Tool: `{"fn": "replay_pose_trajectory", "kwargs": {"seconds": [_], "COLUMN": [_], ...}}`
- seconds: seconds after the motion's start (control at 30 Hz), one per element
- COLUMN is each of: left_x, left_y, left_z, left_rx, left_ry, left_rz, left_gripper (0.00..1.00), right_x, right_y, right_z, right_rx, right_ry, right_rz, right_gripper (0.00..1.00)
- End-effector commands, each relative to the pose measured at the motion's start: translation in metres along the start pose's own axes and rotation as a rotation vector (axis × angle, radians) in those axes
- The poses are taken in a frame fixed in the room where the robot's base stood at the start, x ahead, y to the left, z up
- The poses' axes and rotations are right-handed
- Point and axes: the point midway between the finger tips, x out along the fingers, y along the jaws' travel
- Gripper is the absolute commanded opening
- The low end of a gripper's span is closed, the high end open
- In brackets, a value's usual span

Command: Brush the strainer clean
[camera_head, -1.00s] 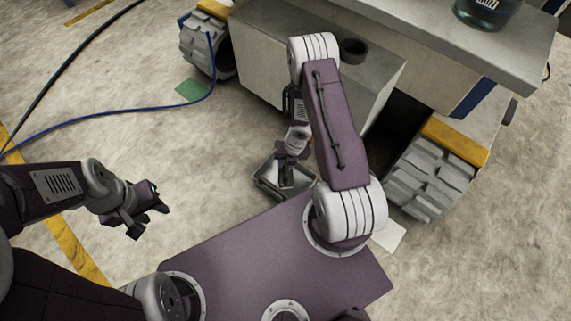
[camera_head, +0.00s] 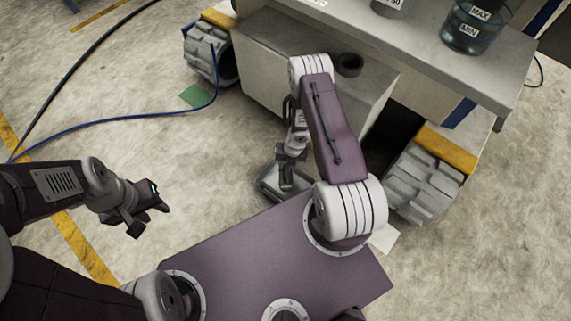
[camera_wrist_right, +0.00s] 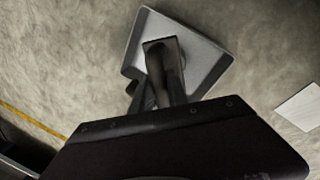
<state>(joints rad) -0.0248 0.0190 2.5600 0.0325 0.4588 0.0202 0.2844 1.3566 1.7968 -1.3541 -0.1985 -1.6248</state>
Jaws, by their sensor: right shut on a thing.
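My right gripper (camera_head: 287,184) reaches down over a shallow grey tray (camera_head: 268,190) on the floor. In the right wrist view, the gripper (camera_wrist_right: 160,92) is shut on a dark brown brush-like tool (camera_wrist_right: 161,60) with a blocky end. The tool's end points at the inside of the tray (camera_wrist_right: 205,60); I cannot tell whether it touches. A small pale shape shows beside the tool's end, too covered to name. I cannot make out a strainer for certain. My left gripper (camera_head: 146,216) is empty and open above the bare floor at the left.
A grey workbench (camera_head: 420,50) with a low grey cabinet stands behind, carrying a glass container (camera_head: 475,25). A dark ring (camera_head: 349,65) lies on the cabinet. Chunky treads (camera_head: 428,180) stand either side. A blue hose (camera_head: 120,118) crosses the floor. White paper (camera_head: 384,238) lies right of the tray.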

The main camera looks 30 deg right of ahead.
Motion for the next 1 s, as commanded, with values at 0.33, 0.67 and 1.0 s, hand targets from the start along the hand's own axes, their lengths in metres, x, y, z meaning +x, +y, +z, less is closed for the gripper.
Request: {"fn": "replay_pose_trajectory", "kwargs": {"seconds": [0.33, 0.67, 1.0], "left_x": [-0.013, -0.007, 0.011], "left_y": [0.0, 0.0, 0.0], "left_z": [-0.001, -0.001, 0.001], "left_rx": [0.0, 0.0, 0.0], "left_ry": [0.0, 0.0, 0.0], "left_rz": [0.0, 0.0, 0.0], "left_gripper": [0.36, 0.36, 0.36], "right_x": [0.0, 0.002, 0.002], "right_y": [-0.001, -0.001, 0.0], "right_z": [0.005, -0.001, -0.022], "right_rx": [0.0, 0.001, 0.0], "right_ry": [-0.001, 0.001, 0.001], "right_rz": [-0.001, 0.0, 0.0], "right_gripper": [0.0, 0.0, 0.0]}}
